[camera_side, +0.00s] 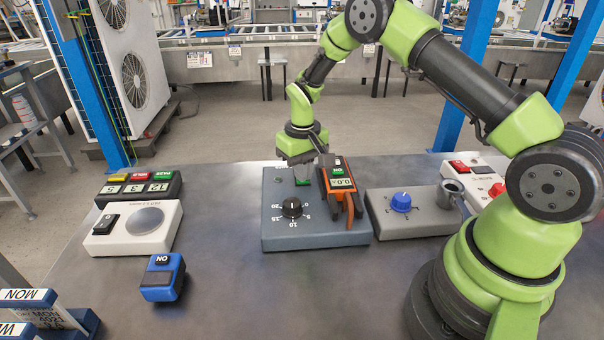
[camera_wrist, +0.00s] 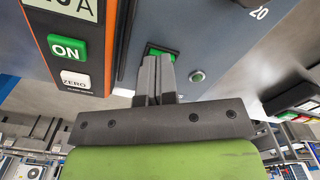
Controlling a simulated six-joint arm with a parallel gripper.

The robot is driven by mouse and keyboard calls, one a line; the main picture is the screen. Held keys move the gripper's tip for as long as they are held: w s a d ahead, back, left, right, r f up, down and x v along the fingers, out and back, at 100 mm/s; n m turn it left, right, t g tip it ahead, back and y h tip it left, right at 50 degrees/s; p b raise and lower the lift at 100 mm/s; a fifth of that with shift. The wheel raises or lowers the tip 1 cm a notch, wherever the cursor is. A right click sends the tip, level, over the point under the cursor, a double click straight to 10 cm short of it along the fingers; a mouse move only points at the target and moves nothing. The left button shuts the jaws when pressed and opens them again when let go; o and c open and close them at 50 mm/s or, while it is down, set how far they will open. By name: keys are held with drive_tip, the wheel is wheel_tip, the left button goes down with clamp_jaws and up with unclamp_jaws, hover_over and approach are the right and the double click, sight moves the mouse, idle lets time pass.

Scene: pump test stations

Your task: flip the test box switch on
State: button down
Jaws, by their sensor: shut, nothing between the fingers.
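The test box (camera_side: 275,236) is a blue-grey box in the middle of the table with a black dial (camera_side: 292,208) and a printed scale. Its green switch (camera_wrist: 161,50) sits in a dark frame on the top face, and the switch also shows in the side view (camera_side: 302,182). My gripper (camera_wrist: 158,62) is shut and empty, its fingertips at the switch and covering part of it. In the side view my gripper (camera_side: 303,163) points down over the back of the box. I cannot tell whether the fingertips touch the switch, or which way the switch is tilted.
An orange clamp meter (camera_side: 338,186) with a green ON button stands on the box, close right of my gripper. A small round green lamp (camera_wrist: 197,76) is near the switch. A grey box with a blue knob (camera_side: 401,202) stands right; a white scale (camera_side: 135,230) stands left.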

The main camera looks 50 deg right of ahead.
drive_tip(key=shift+r, duration=3.5)
drive_tip(key=shift+r, duration=0.15)
wheel_tip(320, 180, up, 8)
drive_tip(key=f+t, duration=0.1)
hover_over(303, 191)
drive_tip(key=s+a+r+t, duration=0.3)
drive_tip(key=s+r, duration=0.3)
drive_tip(key=r, duration=0.3)
drive_tip(key=s+a+r+t+y, duration=0.1)
drive_tip(key=s+a, duration=0.1)
drive_tip(key=s, duration=0.5)
drive_tip(key=s+a+r+m+t+y, duration=0.1)
drive_tip(key=s+a+r+t, duration=0.1)
drive_tip(key=s, duration=0.6)
